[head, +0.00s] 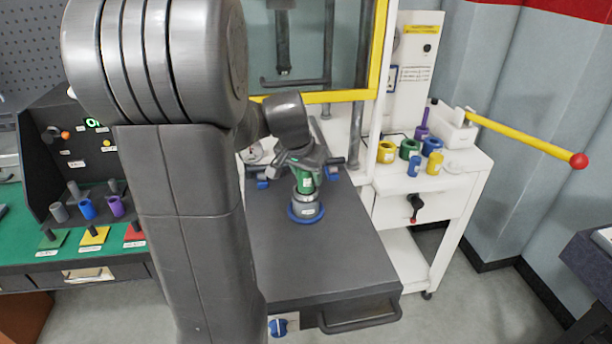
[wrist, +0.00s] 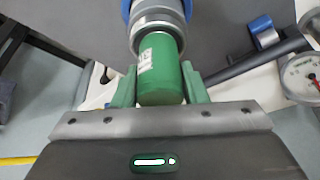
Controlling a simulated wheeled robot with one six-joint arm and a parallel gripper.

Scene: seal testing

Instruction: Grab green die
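The green die (wrist: 161,82) is a green cylinder with a white label. Its far end meets a silver metal holder with a blue ring (head: 306,211). In the head view the die (head: 305,184) is upright above the holder, partly hidden by my gripper (head: 304,168). In the wrist view the green fingers of my gripper (wrist: 160,70) lie on both sides of the die, with no clear gap. The gripper looks shut on it. The holder stands on the dark grey table (head: 325,255).
A white cart (head: 384,209) at right carries several coloured rings and cylinders. A yellow lever (head: 520,137) with a red knob sticks out above it. A yellow-framed window stands behind. A green-topped bench (head: 75,253) with coloured parts is at left. A gauge (wrist: 303,77) is near the gripper.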

